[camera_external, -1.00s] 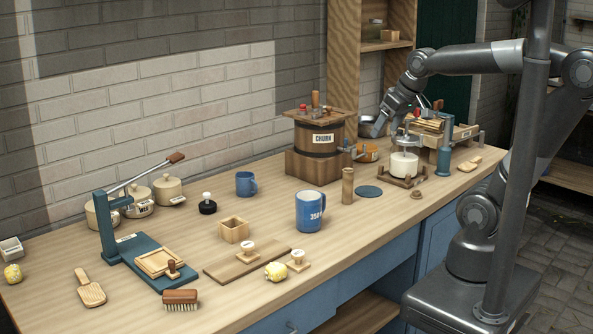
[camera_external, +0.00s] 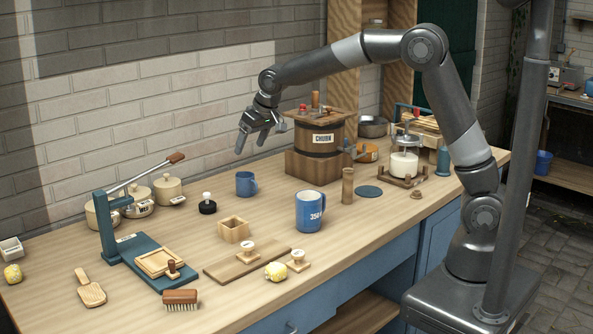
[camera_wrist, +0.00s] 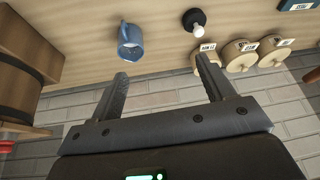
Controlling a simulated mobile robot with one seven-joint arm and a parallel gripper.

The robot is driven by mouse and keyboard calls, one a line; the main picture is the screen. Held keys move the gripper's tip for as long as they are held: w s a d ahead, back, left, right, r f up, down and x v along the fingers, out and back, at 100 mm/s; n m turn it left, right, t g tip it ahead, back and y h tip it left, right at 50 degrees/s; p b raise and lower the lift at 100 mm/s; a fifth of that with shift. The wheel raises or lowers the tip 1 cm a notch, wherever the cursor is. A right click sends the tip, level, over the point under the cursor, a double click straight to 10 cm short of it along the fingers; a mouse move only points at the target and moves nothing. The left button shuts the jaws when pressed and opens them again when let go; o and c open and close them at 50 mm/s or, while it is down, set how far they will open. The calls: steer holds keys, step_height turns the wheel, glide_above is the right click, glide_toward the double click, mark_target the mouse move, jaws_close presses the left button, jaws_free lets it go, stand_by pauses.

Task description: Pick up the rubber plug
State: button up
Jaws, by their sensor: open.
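A black round piece with a white knob (camera_external: 207,204) stands on the bench left of the small blue mug; it looks most like the rubber plug, though I cannot be sure. It also shows in the wrist view (camera_wrist: 194,20), near the top edge, beyond the right finger. My gripper (camera_external: 251,146) is open and empty, high above the back of the bench. In the wrist view its two fingers (camera_wrist: 163,68) are spread apart with nothing between them. The plug is below my gripper and to its left in the external view.
The small blue mug (camera_external: 246,184) stands close to the plug. Lidded pots (camera_external: 169,190) are left of it, and a wooden box (camera_external: 233,230) is in front. The wooden churn (camera_external: 318,140) stands to the right. The brick wall (camera_external: 150,100) is close behind.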

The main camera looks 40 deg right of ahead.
glide_toward(209, 194)
steer(key=f, duration=0.1)
steer(key=shift+n, duration=0.3)
steer(key=x, duration=0.4)
steer(key=a+x, duration=0.1)
steer(key=x, duration=0.1)
steer(key=shift+w, duration=0.1)
steer(key=shift+d+x, duration=0.2)
steer(key=shift+x, duration=1.15)
steer(key=shift+d+x, duration=0.2)
steer(key=shift+x, duration=1.15)
steer(key=shift+w, duration=0.1)
steer(key=shift+c, duration=0.5)
steer(key=c, duration=0.9)
steer(key=shift+c, duration=0.2)
